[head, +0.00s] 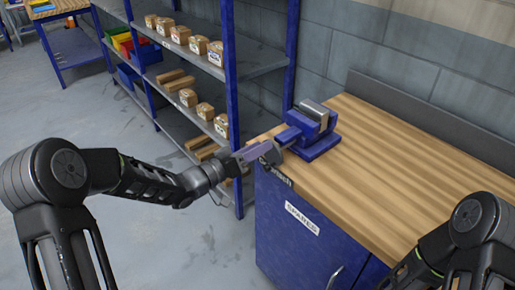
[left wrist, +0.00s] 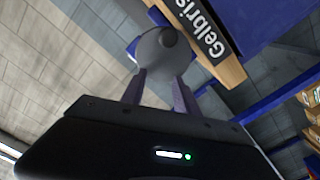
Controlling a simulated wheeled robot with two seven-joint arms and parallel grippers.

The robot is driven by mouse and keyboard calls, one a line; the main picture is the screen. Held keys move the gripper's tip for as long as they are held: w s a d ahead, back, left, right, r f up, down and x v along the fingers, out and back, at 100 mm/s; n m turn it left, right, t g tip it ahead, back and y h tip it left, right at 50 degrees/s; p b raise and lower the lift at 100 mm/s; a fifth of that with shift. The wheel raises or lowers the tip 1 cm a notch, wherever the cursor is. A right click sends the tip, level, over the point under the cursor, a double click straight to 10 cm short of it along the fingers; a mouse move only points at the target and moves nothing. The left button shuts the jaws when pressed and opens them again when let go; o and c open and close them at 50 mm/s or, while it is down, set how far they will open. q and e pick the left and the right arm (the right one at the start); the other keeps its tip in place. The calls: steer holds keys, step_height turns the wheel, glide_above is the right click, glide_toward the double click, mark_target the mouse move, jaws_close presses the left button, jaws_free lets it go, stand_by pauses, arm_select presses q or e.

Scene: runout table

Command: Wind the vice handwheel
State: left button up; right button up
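A blue vice (head: 318,142) with a grey jaw top sits on the near left corner of the wooden bench. Its handwheel faces my left gripper and is mostly hidden behind it in the head view. In the left wrist view the handwheel (left wrist: 163,50) is a grey disc with a small round hub, just beyond the fingertips. My left gripper (head: 268,152), also in the left wrist view (left wrist: 160,80), has its two fingers apart at the wheel. Whether they touch it I cannot tell. My right arm shows at the lower right; its gripper is out of view.
The wooden bench top (head: 400,175) is clear right of the vice. A blue cabinet (head: 300,235) labelled SPARES is below it. A blue-framed shelf rack (head: 231,100) with several boxes stands behind the left arm. The floor (head: 75,115) at left is open.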

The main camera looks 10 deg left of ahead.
arm_select(q)
steer(key=p+v, duration=0.1)
steer(key=v, duration=0.6)
stand_by(0.6)
